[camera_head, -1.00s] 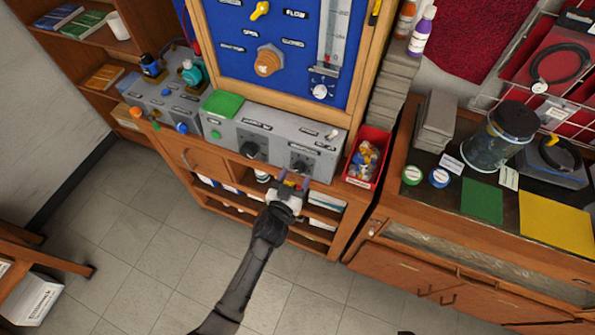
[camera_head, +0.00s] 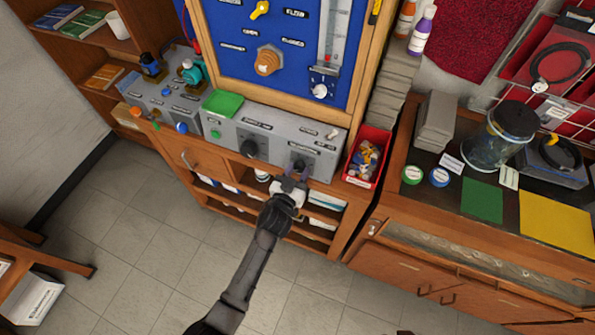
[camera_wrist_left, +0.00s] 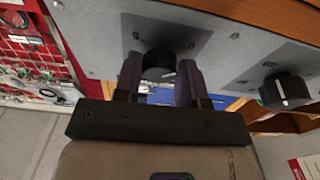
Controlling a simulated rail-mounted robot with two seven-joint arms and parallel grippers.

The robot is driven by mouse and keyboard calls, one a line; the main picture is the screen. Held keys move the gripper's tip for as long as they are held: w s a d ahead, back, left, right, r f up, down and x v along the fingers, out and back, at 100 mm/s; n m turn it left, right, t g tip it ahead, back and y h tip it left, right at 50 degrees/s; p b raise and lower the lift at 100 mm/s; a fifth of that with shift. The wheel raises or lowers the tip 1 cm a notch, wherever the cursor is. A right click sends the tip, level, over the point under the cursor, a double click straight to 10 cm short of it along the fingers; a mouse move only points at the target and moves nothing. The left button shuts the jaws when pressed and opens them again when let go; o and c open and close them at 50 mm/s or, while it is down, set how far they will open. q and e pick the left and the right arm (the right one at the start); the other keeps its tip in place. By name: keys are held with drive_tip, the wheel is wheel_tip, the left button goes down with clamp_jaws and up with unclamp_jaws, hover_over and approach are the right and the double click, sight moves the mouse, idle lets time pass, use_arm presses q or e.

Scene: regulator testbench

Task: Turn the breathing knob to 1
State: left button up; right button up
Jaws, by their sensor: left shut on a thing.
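A grey control box (camera_head: 222,133) on the bench carries two black knobs with small labels that I cannot read for certain. My left gripper (camera_head: 296,174) is at the right-hand knob (camera_head: 300,164), in front of the box. In the left wrist view the same knob (camera_wrist_left: 157,64) sits between the two fingers of my left gripper (camera_wrist_left: 160,76), which are shut on it. A white mark shows on its face; the scale around it is too small to read. The other knob (camera_head: 249,148) stands free to the left and shows in the wrist view too (camera_wrist_left: 285,91). My right gripper is not in view.
A red bin (camera_head: 380,142) of small parts stands just right of the box. A green button (camera_head: 216,134) and a small switch (camera_head: 332,134) are on the box. A blue panel (camera_head: 225,70) rises behind. Open shelves lie below; the floor in front is clear.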

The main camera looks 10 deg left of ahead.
use_arm(q)
drive_tip(key=shift+c, duration=1.3)
drive_tip(key=shift+m, duration=0.3)
drive_tip(key=m+p, duration=0.1)
drive_tip(key=m, duration=0.2)
drive_tip(key=m+h+p, duration=0.1)
drive_tip(key=m, duration=0.3)
drive_tip(key=shift+a+r+g+h, duration=0.1)
drive_tip(key=shift+a+g+h, duration=0.05)
drive_tip(key=shift+g+h, duration=0.2)
drive_tip(key=shift+m+g+h+p, duration=0.4)
drive_tip(key=shift+m+p, duration=0.35)
drive_tip(key=shift+m, duration=1.25)
drive_tip(key=o, duration=0.9)
